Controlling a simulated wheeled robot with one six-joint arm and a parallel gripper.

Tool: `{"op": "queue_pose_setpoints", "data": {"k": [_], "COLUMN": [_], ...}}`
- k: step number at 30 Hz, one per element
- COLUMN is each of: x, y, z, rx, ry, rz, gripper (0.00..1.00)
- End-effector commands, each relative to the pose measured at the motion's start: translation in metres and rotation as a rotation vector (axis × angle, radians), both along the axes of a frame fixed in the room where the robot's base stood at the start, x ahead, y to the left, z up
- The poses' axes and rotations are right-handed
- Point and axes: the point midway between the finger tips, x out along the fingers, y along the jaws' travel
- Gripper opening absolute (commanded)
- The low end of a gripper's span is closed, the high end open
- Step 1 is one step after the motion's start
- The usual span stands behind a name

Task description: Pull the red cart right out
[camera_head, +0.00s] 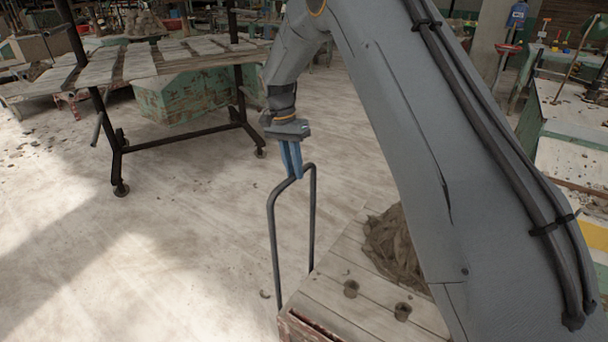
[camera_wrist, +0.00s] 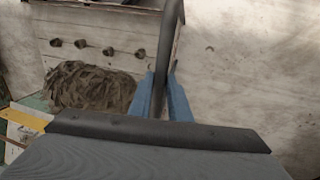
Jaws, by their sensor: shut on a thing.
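The red cart (camera_head: 330,298) is at the bottom middle of the head view, with a plank top and worn red paint on its edge. A dark grey tube handle (camera_head: 275,240) rises from its left end. A heap of brown clay (camera_head: 396,245) lies on the cart, partly hidden by my arm. My gripper (camera_head: 292,165) has blue fingers and is shut on the top bar of the handle. In the wrist view the fingers (camera_wrist: 163,100) sit either side of the handle (camera_wrist: 170,40), and the cart's planks (camera_wrist: 98,30) and clay (camera_wrist: 92,85) show beyond.
A slatted table (camera_head: 140,62) on dark wheeled legs stands at the back left, with a green chest (camera_head: 195,98) behind its legs. Workbenches (camera_head: 570,110) line the right side. The pale floor (camera_head: 150,250) left of the cart is open.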

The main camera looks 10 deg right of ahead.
Motion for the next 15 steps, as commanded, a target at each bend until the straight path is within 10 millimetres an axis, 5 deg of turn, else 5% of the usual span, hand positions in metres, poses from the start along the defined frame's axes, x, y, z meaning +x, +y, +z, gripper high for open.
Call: {"op": "queue_pose_setpoints", "data": {"k": [15], "x": [0.008], "y": [0.027], "z": [0.001], "rx": [-0.002], "ry": [-0.008], "rz": [0.016], "gripper": [0.0]}}
